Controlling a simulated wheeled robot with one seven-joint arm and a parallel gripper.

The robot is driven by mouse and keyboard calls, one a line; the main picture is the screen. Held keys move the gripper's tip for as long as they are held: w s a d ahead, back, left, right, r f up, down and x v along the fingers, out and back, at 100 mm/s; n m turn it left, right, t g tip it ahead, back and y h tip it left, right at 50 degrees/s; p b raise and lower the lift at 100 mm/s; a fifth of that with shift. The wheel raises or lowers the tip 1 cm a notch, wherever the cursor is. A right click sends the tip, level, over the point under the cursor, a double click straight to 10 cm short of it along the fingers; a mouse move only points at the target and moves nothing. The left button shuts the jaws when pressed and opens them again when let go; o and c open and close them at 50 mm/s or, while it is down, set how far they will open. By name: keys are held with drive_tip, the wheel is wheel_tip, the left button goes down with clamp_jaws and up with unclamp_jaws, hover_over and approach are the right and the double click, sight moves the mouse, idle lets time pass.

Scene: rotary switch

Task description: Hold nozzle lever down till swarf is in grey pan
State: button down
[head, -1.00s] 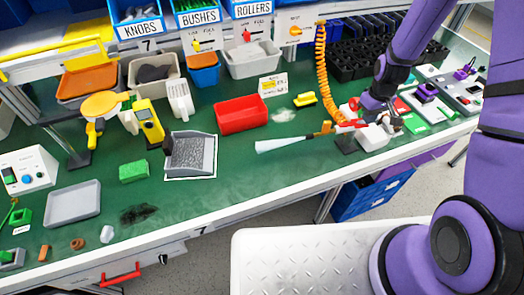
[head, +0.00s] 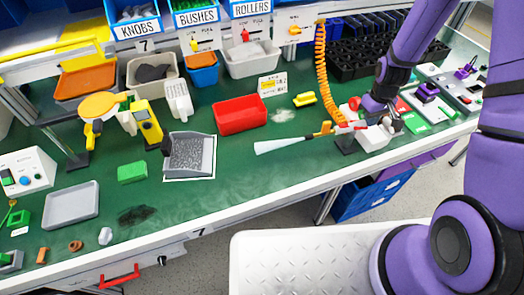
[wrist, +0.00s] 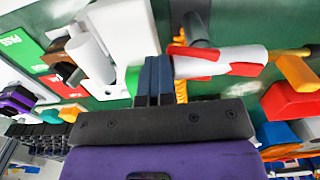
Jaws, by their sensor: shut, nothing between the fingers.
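The air nozzle (head: 325,128) has a yellow fitting, an orange coiled hose and a red lever (head: 347,128). A pale white cone (head: 285,144) spreads left from its tip. The grey pan (head: 209,160) with a dark handle sits left of it on a white-outlined spot. Speckled grey material (head: 187,153), which looks like swarf, lies in it. My gripper (head: 388,122) is at the nozzle's right end. In the wrist view, the shut dark fingers (wrist: 153,80) hold nothing and lie beside a white-and-red part (wrist: 215,62). Whether they touch the lever is unclear.
A red bin (head: 240,115) and a yellow block (head: 305,99) stand behind the cone. A yellow handheld device (head: 147,122) is behind the pan. A grey tray (head: 71,206) and a dark smear (head: 137,215) lie to the left. The green bench around the cone is mostly clear.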

drive_tip(key=shift+s+a+r, duration=0.2)
drive_tip(key=shift+a+r, duration=0.4)
drive_tip(key=shift+r, duration=0.2)
drive_tip(key=shift+w+d+r, duration=0.1)
drive_tip(key=shift+d+r, duration=0.05)
drive_tip(key=shift+r, duration=1.1)
drive_tip(key=shift+w+d+r, duration=0.1)
drive_tip(key=shift+r, duration=1.15)
drive_tip(key=shift+r, duration=0.1)
drive_tip(key=shift+r, duration=0.35)
wheel_tip(320, 180, up, 13)
drive_tip(key=s+a+m+t, duration=0.1)
drive_tip(key=s+a, duration=0.1)
drive_tip(key=s, duration=0.1)
drive_tip(key=s+a+r+m+t, duration=0.1)
drive_tip(key=s+a+r+t, duration=0.1)
drive_tip(key=s+r, duration=0.7)
drive_tip(key=s+a+r+m+t, duration=0.1)
drive_tip(key=s+a+r+t, duration=0.1)
drive_tip(key=s+r, duration=0.8)
drive_tip(key=s, duration=0.3)
drive_tip(key=shift+s+r+m, duration=0.3)
